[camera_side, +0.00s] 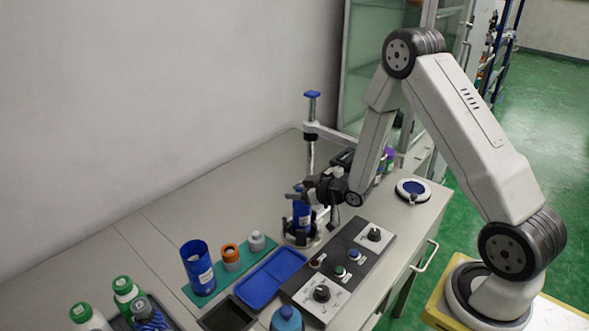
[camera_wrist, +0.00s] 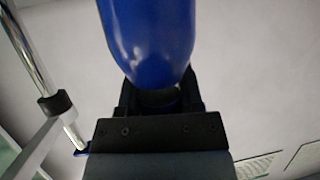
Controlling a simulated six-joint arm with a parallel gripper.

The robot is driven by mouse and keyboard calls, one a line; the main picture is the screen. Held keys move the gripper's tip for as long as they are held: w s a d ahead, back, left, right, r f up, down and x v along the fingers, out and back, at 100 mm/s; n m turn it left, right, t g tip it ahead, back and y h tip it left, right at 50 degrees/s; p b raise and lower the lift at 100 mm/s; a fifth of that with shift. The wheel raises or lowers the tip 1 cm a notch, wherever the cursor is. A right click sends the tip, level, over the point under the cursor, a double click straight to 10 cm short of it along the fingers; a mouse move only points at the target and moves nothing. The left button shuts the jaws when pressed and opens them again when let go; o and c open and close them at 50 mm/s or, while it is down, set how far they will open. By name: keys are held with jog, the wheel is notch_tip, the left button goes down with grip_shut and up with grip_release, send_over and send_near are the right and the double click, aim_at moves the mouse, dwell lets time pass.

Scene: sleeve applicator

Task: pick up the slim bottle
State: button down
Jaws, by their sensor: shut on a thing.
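The slim bottle (camera_side: 301,213) is blue with a pale label patch. In the side view it stands upright in the round holder (camera_side: 301,236) of the applicator, below my gripper (camera_side: 301,194). My gripper is shut on its upper part, and the fingers hide its top. In the wrist view the slim bottle (camera_wrist: 147,35) is a large smooth blue shape just beyond the dark fingers of my gripper (camera_wrist: 160,98). I cannot tell whether its base touches the holder.
A chrome post with a blue top (camera_side: 312,96) rises behind the holder. A control panel (camera_side: 338,272) with knobs, a blue tray (camera_side: 270,279) and a green mat (camera_side: 206,292) with a blue cup (camera_side: 197,266) lie nearer. The left rear of the table is clear.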

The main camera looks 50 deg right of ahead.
jog(key=shift+r, duration=0.1)
dwell(0.3)
jog(key=shift+r, duration=4.9)
jog(key=shift+a, duration=0.15)
